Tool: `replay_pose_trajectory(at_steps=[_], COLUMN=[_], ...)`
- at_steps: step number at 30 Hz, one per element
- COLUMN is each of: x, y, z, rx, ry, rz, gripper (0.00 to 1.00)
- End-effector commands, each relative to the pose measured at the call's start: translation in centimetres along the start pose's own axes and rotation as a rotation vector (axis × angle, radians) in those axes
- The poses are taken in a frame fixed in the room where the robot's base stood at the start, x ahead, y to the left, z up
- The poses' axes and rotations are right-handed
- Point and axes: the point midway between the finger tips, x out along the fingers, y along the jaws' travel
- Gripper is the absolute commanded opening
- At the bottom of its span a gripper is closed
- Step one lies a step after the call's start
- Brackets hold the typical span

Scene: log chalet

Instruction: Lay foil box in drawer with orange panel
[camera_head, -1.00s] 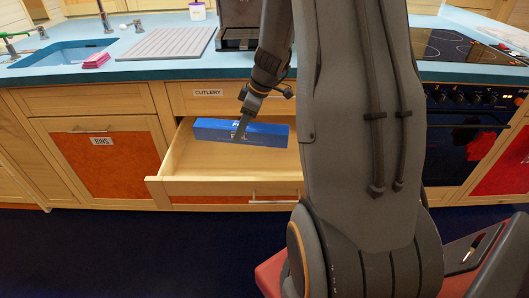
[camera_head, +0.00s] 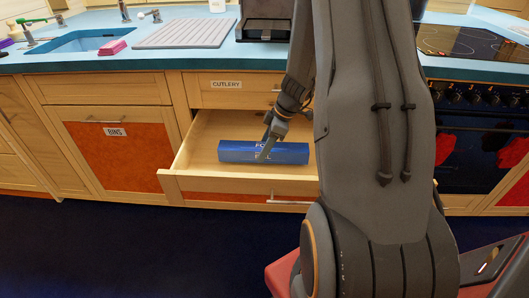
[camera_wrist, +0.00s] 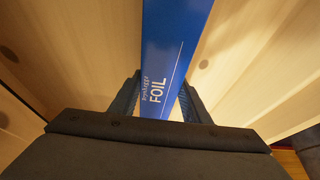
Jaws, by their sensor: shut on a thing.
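The foil box (camera_head: 232,151) is long and blue with white lettering. It lies lengthwise across the inside of the open drawer (camera_head: 200,183), low between its walls. The drawer has a wooden front edge and an orange panel (camera_head: 232,198) on its face. My gripper (camera_head: 268,147) reaches down from above and is shut on the middle of the foil box. In the wrist view the foil box (camera_wrist: 172,50) runs between my two fingers, with the word FOIL showing. Whether the box touches the drawer floor I cannot tell.
A shut drawer labelled CUTLERY (camera_head: 235,94) is just above the open one. The counter (camera_head: 120,60) holds a sink, a ridged grey mat (camera_head: 185,33) and a pink sponge (camera_head: 113,47). The BINS cupboard (camera_head: 110,150) is to the left, an oven (camera_head: 480,150) to the right.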

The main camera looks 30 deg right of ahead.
Motion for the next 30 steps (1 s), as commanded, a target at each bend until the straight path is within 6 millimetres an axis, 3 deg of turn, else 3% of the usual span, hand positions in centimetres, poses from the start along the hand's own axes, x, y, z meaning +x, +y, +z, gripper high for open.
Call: replay_pose_trajectory(at_steps=[4,15,16,19,30], x=[1.7,2.0,1.9,1.9,1.7], y=[-0.1,0.0,0.0,0.0,-0.1], z=[0.7,0.8,0.8,0.8,0.7], rx=[0.001,0.0,0.0,0.0,0.0], ry=[0.0,0.0,0.0,0.0,0.0], rz=[-0.002,0.0,-0.001,-0.001,-0.001], gripper=[0.15,0.15,0.46,0.61,0.61])
